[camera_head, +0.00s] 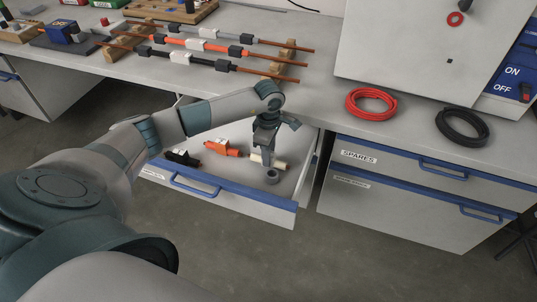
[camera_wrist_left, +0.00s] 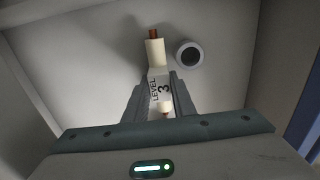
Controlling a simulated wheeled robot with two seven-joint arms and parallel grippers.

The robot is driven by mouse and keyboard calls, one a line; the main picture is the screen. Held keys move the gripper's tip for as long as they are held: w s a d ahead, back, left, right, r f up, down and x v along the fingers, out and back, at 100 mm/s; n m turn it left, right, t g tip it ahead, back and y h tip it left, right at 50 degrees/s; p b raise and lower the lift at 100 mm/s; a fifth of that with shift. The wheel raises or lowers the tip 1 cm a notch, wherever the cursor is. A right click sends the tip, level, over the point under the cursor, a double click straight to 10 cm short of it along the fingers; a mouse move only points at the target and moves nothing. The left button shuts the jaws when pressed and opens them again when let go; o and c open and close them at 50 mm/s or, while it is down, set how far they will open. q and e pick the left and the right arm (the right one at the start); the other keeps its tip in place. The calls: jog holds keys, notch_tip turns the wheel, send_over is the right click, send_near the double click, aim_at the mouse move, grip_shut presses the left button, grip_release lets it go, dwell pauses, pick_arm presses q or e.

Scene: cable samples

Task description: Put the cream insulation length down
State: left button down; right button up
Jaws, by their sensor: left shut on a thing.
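The cream insulation length (camera_head: 280,164) is in the open drawer, with my left gripper (camera_head: 266,152) over it. In the left wrist view, the cream length (camera_wrist_left: 155,52) has a copper end and a white tag reading "LEVEL 3" (camera_wrist_left: 160,88). My left gripper (camera_wrist_left: 160,95) is shut on it around the tag, and the fingers hide part of it. The length is at or just above the drawer floor; I cannot tell if it touches. My right gripper is not in view.
The open drawer (camera_head: 220,197) also holds an orange piece (camera_head: 222,149), a black piece (camera_head: 182,157) and a grey round object (camera_head: 272,176) close to the gripper. Cable samples lie on the bench above. Red (camera_head: 371,103) and black (camera_head: 462,126) coils lie right.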

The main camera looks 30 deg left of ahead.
pick_arm(q)
jog(key=shift+f, duration=0.1)
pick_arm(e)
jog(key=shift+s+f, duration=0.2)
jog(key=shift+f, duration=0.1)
pick_arm(q)
jog(key=shift+f, duration=0.1)
jog(key=c, duration=1.8)
grip_release()
jog(key=shift+o, duration=0.2)
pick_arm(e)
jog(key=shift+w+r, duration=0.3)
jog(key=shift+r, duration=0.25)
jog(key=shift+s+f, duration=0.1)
